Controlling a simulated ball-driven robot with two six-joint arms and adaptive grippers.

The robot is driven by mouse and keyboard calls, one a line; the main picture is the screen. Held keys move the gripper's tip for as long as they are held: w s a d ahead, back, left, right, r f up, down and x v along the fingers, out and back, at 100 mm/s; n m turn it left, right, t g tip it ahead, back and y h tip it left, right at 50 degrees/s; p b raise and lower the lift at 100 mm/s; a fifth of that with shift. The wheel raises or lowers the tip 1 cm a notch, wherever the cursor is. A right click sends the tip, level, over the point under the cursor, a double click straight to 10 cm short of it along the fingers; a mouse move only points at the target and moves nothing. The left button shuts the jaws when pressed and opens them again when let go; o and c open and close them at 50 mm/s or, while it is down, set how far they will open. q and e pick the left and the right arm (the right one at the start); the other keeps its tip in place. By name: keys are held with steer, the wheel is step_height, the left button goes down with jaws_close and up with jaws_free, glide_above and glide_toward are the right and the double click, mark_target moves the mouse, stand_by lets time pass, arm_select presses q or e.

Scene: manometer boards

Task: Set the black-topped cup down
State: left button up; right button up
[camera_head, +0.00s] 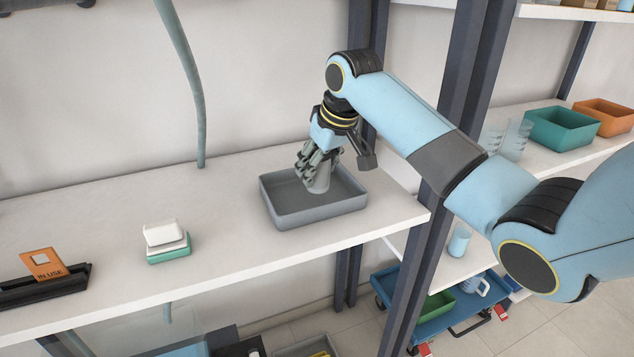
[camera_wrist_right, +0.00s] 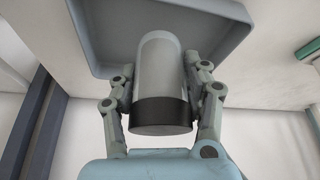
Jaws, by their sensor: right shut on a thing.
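The black-topped cup (camera_wrist_right: 160,75) is a grey cylinder with a black band at the end nearest my palm in the right wrist view. My right gripper (camera_wrist_right: 162,95) is shut on its sides, one finger on each side. In the head view the right gripper (camera_head: 319,168) points down over a grey tray (camera_head: 315,212), and the cup's grey lower part (camera_head: 320,185) shows below the fingers, within the tray's walls. The cup looks roughly upright; its black top is hidden there by the gripper. I cannot tell whether its base touches the tray floor. My left gripper is not in view.
The tray stands near the right end of a white shelf (camera_head: 225,250), close to a dark post. A white and green block stack (camera_head: 166,240) and a black holder with an orange "IN USE" card (camera_head: 43,265) are to the left. The shelf between is clear.

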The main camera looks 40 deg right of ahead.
mark_target(317, 185)
steer(key=shift+w+a+f, duration=0.15)
steer(key=shift+a+f, duration=0.1)
steer(key=shift+f, duration=0.45)
step_height(317, 185, down, 2)
steer(key=shift+d+f+p, duration=0.1)
steer(key=shift+f+p, duration=0.15)
steer(key=shift+p, duration=0.1)
steer(key=shift+f, duration=0.35)
steer(key=o, duration=1.3)
steer(key=shift+c, duration=0.2)
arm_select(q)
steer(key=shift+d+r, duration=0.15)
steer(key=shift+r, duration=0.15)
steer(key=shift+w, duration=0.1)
